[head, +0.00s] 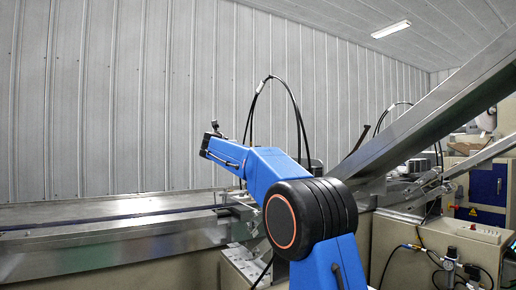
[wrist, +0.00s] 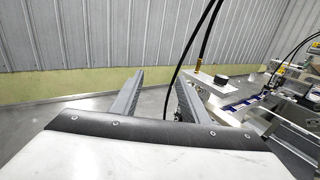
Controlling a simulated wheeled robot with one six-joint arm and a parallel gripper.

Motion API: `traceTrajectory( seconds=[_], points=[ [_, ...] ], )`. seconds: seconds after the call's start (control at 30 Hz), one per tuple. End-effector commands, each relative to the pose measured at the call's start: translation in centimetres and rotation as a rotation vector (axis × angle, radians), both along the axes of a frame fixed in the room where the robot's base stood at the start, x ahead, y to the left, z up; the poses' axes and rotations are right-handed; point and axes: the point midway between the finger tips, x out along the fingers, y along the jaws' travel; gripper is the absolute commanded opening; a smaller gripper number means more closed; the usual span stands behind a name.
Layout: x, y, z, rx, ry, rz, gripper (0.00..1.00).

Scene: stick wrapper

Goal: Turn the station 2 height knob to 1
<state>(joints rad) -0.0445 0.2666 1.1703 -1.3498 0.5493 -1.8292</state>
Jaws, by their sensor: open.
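My gripper (wrist: 160,77) is open and empty in the wrist view, its two grey fingers pointing away over the metal surface. A small dark round knob-like cap (wrist: 221,81) stands on a pale plate (wrist: 212,93) just right of the right finger, apart from it. I cannot tell whether this is the station 2 height knob, and no scale or number is readable. In the head view my blue arm covers part of the machine, and the gripper fingers cannot be made out there.
A black hose with a brass fitting (wrist: 203,60) rises beside the right finger. A long metal conveyor bed (head: 110,245) runs left, largely clear. A slanted steel beam (head: 420,122) crosses right of my arm. A control box (head: 472,232) stands at the lower right.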

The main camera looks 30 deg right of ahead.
Motion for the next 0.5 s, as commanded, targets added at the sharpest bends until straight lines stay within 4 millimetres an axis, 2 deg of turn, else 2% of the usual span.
traceTrajectory(
  seconds=[0.5],
  points=[
    [-0.1,2.4,0.0,0.001,0.000,0.000,0.41]
  ],
)
